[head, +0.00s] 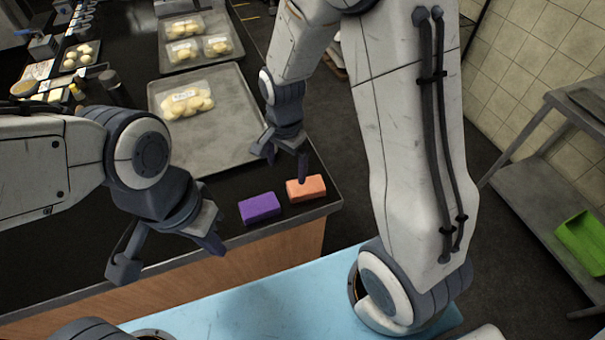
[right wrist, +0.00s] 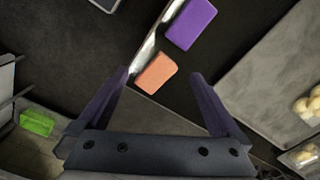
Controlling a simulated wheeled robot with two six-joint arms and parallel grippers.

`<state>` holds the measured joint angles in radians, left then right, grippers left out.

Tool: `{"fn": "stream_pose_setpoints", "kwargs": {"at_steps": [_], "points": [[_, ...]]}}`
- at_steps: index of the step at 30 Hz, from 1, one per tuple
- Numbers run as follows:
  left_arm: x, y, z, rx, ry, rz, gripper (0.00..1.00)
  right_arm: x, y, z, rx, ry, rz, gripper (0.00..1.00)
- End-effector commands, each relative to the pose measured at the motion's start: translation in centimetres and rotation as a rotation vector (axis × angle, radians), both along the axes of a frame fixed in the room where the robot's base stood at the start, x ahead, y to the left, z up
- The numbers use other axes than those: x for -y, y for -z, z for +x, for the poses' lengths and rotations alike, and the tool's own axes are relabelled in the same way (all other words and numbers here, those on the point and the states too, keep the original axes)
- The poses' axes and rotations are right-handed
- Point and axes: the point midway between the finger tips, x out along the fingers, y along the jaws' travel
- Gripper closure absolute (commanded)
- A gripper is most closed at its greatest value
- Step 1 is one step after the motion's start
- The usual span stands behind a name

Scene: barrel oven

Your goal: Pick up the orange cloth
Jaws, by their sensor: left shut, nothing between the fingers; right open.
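The orange cloth (head: 306,188) is a folded block lying on the dark counter near its front right corner. It also shows in the right wrist view (right wrist: 157,74), framed between the fingertips. My right gripper (head: 284,166) is open and above the counter, close to the cloth, with one finger overlapping it in the head view. Whether that finger touches it is unclear. The right gripper also shows in its wrist view (right wrist: 161,74), with nothing held. My left gripper (head: 166,260) is shut and empty, at the counter's front edge, left of both cloths.
A purple cloth (head: 259,208) lies just left of the orange one, also in the right wrist view (right wrist: 192,24). A metal tray (head: 226,107) with bagged dough lies behind them. A metal shelf (head: 540,165) with a green bin (head: 583,243) stands at the right.

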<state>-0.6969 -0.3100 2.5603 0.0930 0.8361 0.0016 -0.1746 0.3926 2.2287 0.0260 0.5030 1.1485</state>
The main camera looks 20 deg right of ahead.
Motion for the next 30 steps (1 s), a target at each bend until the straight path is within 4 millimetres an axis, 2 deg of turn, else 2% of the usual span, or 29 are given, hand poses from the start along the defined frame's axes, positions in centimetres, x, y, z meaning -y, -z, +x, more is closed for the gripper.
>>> {"fn": "stream_pose_setpoints", "kwargs": {"at_steps": [1,3,6,9,18,25,30], "points": [[0.0,-0.2,0.0,0.000,0.000,0.000,1.00,1.9,1.9,1.2,-0.015,0.156,-0.005,0.00],[0.0,-0.3,0.0,0.000,0.000,0.000,1.00,3.8,3.8,2.4,-0.017,0.337,-0.008,0.00],[0.0,-0.4,0.0,0.000,0.000,0.000,1.00,5.8,5.9,3.4,-0.020,0.517,-0.010,0.00],[0.0,-0.5,0.0,0.000,0.000,0.000,1.00,6.9,7.2,3.8,-0.021,0.614,-0.010,0.00],[0.0,-1.4,0.0,0.000,-0.001,0.000,1.00,7.0,11.4,3.9,-0.023,0.645,-0.012,0.00],[0.0,-1.8,0.0,0.000,-0.001,0.000,1.00,6.9,12.9,4.0,-0.021,0.642,-0.011,0.00],[0.0,-3.0,0.0,0.000,-0.001,0.000,1.00,6.7,14.6,4.2,-0.023,0.641,-0.011,0.00]]}}
